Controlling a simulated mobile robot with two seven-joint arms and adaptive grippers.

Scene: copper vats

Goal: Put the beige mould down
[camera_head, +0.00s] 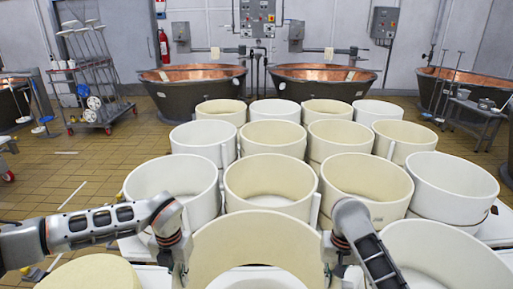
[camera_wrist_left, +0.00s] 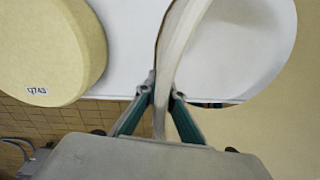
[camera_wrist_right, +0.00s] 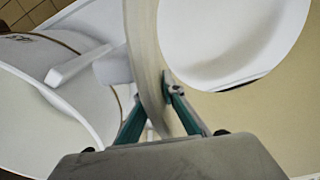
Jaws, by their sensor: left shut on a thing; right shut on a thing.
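The beige mould (camera_head: 255,243) is a wide round ring at the front centre of the head view, between my two grippers. My left gripper (camera_head: 182,266) is shut on its left wall, and my right gripper (camera_head: 332,264) is shut on its right wall. In the left wrist view the mould's wall (camera_wrist_left: 178,50) runs between the left fingertips. In the right wrist view its wall (camera_wrist_right: 145,55) runs between the right fingertips. A white surface shows inside the ring. The mould looks about level; I cannot tell whether its underside touches anything.
Several white and beige moulds stand close behind, including a beige one (camera_head: 270,183) just beyond. A white mould (camera_head: 440,255) stands close at right. A beige cheese-like disc (camera_head: 92,274) with a label lies at front left. Copper vats (camera_head: 320,80) stand at the back.

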